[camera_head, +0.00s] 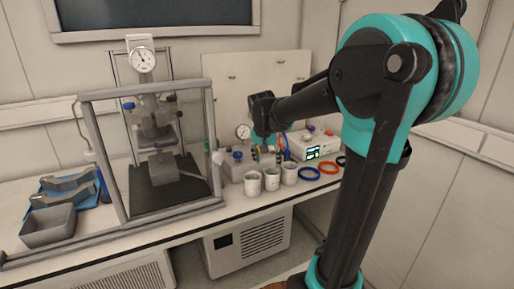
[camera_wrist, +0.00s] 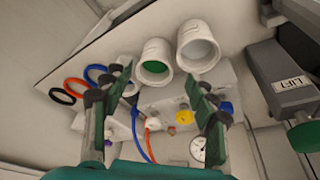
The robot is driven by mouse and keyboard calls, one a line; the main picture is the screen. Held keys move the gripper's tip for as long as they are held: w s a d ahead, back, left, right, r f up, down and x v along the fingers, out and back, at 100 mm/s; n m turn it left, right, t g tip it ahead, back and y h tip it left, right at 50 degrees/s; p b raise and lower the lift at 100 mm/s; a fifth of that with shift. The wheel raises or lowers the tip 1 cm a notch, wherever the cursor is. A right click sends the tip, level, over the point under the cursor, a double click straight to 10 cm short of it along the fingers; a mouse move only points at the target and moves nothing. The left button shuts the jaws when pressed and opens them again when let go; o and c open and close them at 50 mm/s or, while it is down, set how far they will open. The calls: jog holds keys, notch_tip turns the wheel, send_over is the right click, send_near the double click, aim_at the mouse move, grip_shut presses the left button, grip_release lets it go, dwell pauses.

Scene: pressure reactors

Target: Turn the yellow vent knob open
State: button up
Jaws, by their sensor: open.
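The yellow vent knob (camera_wrist: 184,117) sits on a pale block (camera_wrist: 160,102) in the wrist view, between the two fingers in the picture and nearer the right one. My gripper (camera_wrist: 162,72) is open, with its dark green fingers spread to either side and nothing between them. I cannot tell how far the fingertips are from the knob. A blue knob (camera_wrist: 226,107) is right of the yellow one, partly beside the right finger. A small red fitting (camera_wrist: 172,130) is near the yellow knob. In the head view my gripper (camera_head: 268,140) is over the block, and the yellow knob cannot be made out.
White cups (camera_wrist: 199,46) stand beside the block. Blue and orange tubes (camera_wrist: 137,142) rise near the left finger. A pressure gauge (camera_wrist: 197,148) is close to the right finger. A framed reactor stand (camera_head: 160,165) is left on the bench. Coloured rings (camera_head: 308,174) lie right of the cups.

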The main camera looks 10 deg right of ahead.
jog(key=w+a+r+m+h, duration=0.2)
jog(key=w+a+r+m, duration=0.3)
jog(key=w+r, duration=0.85)
jog(key=shift+n, duration=0.4)
jog(key=x, duration=0.6)
jog(key=a+x, duration=0.1)
jog(key=x, duration=0.5)
jog(key=a+x, duration=0.1)
jog(key=x, duration=0.6)
jog(key=shift+w+a+f, duration=0.15)
jog(key=shift+a+f, duration=0.1)
jog(key=shift+f, duration=0.05)
jog(key=c, duration=1.2)
jog(key=shift+o, duration=0.2)
